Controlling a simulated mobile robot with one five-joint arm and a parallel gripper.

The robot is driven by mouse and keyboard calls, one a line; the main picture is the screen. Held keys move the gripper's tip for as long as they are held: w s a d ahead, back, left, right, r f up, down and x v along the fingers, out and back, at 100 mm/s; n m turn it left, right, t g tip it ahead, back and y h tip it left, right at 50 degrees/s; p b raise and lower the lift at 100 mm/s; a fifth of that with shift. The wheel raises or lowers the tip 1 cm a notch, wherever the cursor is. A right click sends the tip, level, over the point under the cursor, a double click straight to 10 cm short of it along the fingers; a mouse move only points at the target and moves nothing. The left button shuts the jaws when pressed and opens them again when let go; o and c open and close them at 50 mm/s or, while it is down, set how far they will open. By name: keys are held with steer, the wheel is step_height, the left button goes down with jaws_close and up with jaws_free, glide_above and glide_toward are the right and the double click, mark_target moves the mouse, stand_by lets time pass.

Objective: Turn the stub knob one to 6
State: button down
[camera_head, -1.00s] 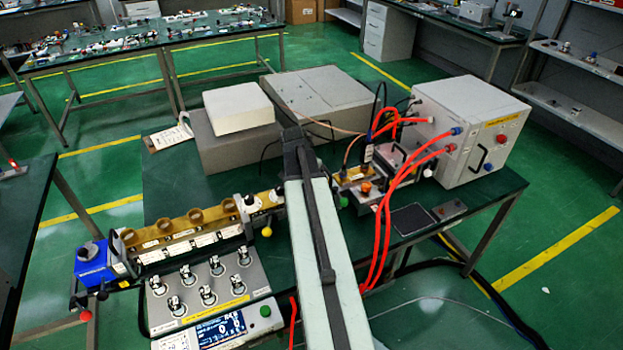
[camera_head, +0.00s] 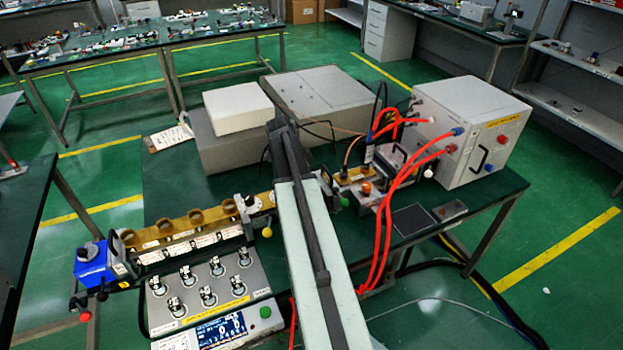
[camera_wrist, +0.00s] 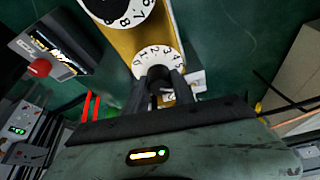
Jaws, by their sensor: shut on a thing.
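In the wrist view, my gripper (camera_wrist: 168,92) is shut on a dark stub knob (camera_wrist: 158,76), its fingers on both sides of it. A white numbered dial (camera_wrist: 153,55) surrounds the knob. Digits show along its far rim, while the fingers hide its near part. I cannot read which number the knob points to. A second, larger-looking white dial (camera_wrist: 128,18) with a black centre sits farther up on the same brass-coloured bar (camera_wrist: 177,32), cut off by the frame's top edge. In the head view, my arm hides the gripper and the held knob.
A grey control panel (camera_head: 165,312) with several switches and a screen stands at the lower left, beside a brass assembly (camera_head: 172,228). A white box (camera_head: 462,125) with red cables (camera_head: 402,185) stands at the right. A red button (camera_wrist: 38,68) is left of the dials.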

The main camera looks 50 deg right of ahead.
steer(key=shift+s+m, duration=0.3)
steer(key=shift+m, duration=0.4)
steer(key=c, duration=1.1)
jaws_free()
steer(key=shift+o, duration=0.2)
steer(key=shift+w, duration=0.1)
steer(key=p+v, duration=0.7)
steer(key=shift+w+r, duration=0.2)
steer(key=shift+r, duration=0.2)
